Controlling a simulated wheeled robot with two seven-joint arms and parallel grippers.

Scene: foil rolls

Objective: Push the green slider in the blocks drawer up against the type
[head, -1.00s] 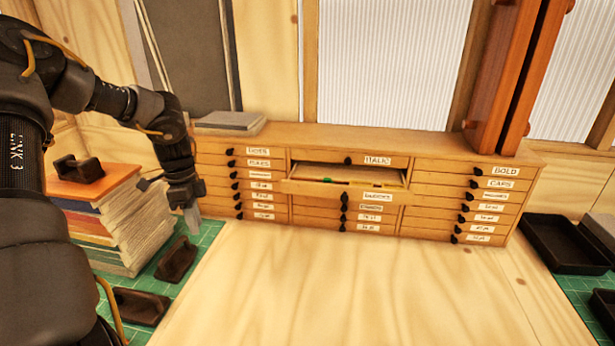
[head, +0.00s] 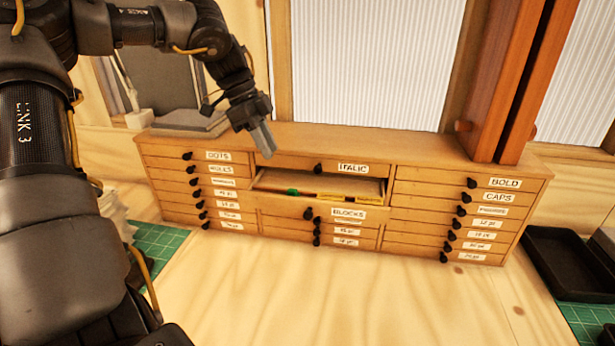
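The blocks drawer (head: 348,213) is pulled out in the middle column of the wooden cabinet, under the closed italic drawer (head: 352,168). Inside it, the small green slider (head: 292,191) sits left of the middle. Yellow and red pieces (head: 345,197), which look like the type, lie to its right; I cannot tell whether they touch the slider. My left gripper (head: 265,143) points down in front of the cabinet's top edge, above and left of the slider, not touching it. Its fingers look close together, but their gap is not clear. My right gripper is not in view.
The cabinet's other drawers, such as bold (head: 505,183) and dots (head: 218,156), are shut. A reddish wooden post (head: 505,80) stands on the cabinet's right end. Grey slabs (head: 180,120) lie on its left end. A black tray (head: 565,262) is at right. The wooden tabletop (head: 330,295) is clear.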

